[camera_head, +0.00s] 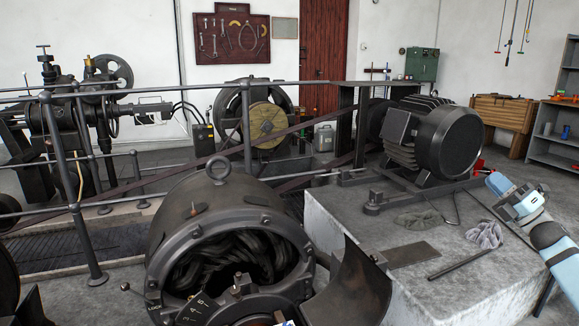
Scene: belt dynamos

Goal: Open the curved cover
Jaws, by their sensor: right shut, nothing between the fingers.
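The dark dynamo (185,228) stands at the front centre, its round end open toward me with thick black windings showing inside. A dark, curved plate that looks like the curved cover (350,288) stands out to the right of this opening, its lower edge cut off by the frame. My right arm comes in from the right edge, light blue and white. My right gripper (490,179), small at the arm's far end, is shut and empty, well above and right of the cover and apart from it. Its fingertips are hard to make out.
A concrete block (430,278) right of the dynamo bears a motor (440,135), gloves (485,234), a flat plate (408,255) and a rod (460,264). Grey railings (72,190) run behind the dynamo on the left. A workbench (503,115) stands at the back right.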

